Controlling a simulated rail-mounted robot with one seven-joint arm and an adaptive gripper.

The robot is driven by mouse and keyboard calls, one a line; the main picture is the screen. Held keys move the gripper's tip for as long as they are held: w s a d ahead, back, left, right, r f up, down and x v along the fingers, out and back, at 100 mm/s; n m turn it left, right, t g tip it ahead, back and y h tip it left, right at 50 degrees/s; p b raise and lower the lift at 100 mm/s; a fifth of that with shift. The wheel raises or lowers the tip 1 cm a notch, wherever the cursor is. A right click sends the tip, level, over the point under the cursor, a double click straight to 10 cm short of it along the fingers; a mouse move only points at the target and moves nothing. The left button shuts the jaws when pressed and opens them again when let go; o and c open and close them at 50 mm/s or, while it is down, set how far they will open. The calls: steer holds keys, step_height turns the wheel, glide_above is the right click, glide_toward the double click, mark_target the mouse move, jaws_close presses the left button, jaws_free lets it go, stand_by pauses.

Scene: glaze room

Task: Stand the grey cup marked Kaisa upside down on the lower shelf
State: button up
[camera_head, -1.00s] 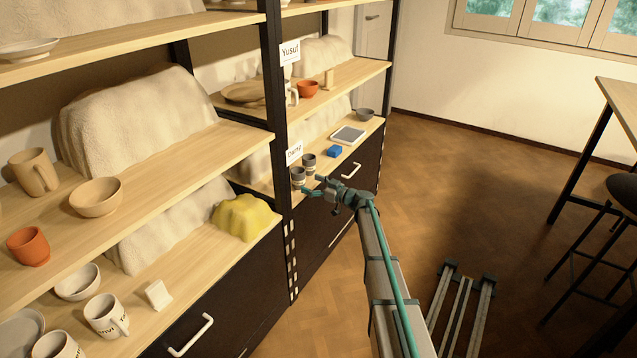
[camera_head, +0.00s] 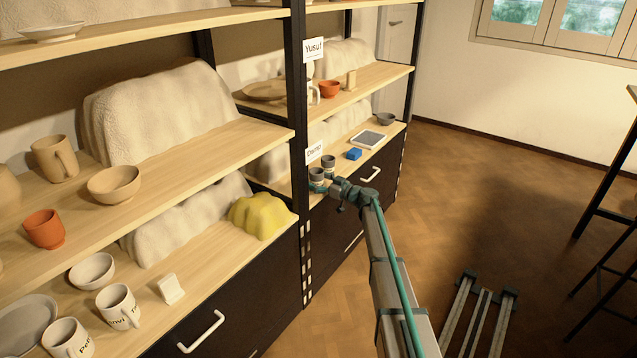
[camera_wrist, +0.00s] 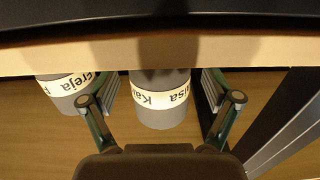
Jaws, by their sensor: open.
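The grey cup marked Kaisa (camera_wrist: 160,112) is between the two open fingers of my gripper (camera_wrist: 162,103) in the wrist view, with a light name band around it. I see no clear grip on it. A second grey cup, marked Freja (camera_wrist: 62,92), stands beside it, just outside the left finger. In the head view the Kaisa cup (camera_head: 317,174) appears to be the nearer of two grey cups, with the Freja cup (camera_head: 329,161) behind it. They stand on the lower shelf (camera_head: 343,170) of the far bay. My gripper (camera_head: 322,187) is at the nearer cup and partly covers it.
A blue block (camera_head: 354,154), tablet-like panel (camera_head: 368,140) and grey bowl (camera_head: 386,119) lie farther along. The near bay's lower shelf holds a yellow lump (camera_head: 262,215) and white mugs (camera_head: 118,307).

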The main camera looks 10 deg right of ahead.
steer(key=c, duration=1.1)
steer(key=shift+r+b, duration=0.3)
steer(key=shift+r, duration=0.95)
steer(key=shift+c, duration=0.3)
steer(key=b+v, duration=0.7)
steer(key=v, duration=0.7)
steer(key=shift+b, duration=0.3)
steer(key=shift+r, duration=0.1)
